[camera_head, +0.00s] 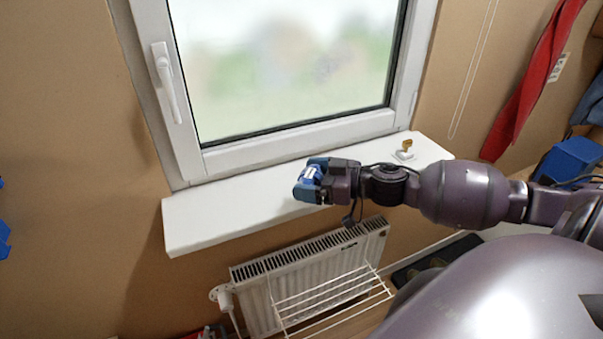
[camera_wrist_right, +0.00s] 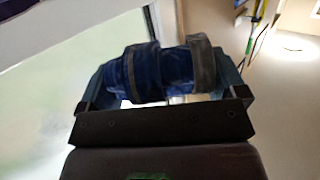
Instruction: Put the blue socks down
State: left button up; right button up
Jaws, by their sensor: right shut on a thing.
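The blue socks (camera_wrist_right: 160,72), a dark blue rolled bundle with a greyish band, sit between the fingers of my right gripper (camera_wrist_right: 165,85) in the right wrist view. In the head view my right gripper (camera_head: 312,184) is shut on the socks and is over the front part of the white windowsill (camera_head: 225,218), near its middle. I cannot tell whether the socks touch the sill. The gripper hides most of the socks in the head view. My left gripper is not in view.
A small gold and white object (camera_head: 405,150) stands on the sill's right end. The window (camera_head: 290,70) is behind the sill. A radiator (camera_head: 310,270) and a wire rack (camera_head: 335,300) are below. A red towel (camera_head: 535,80) hangs at right. The sill's left part is clear.

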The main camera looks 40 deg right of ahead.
send_over(258, 203)
jog(key=v, duration=0.2)
notch_tip(258, 203, down, 6)
jog(key=shift+f, duration=0.1)
jog(key=shift+w+a+f, duration=0.3)
jog(key=shift+w+f, duration=0.15)
jog(key=shift+f, duration=0.1)
jog(key=shift+w+a+f, duration=0.35)
jog(key=shift+w+f, duration=0.15)
jog(key=shift+f, duration=0.15)
jog(key=o, duration=0.6)
jog(key=shift+s+d, duration=0.1)
jog(key=b+v, duration=0.1)
jog(key=v, duration=1.1)
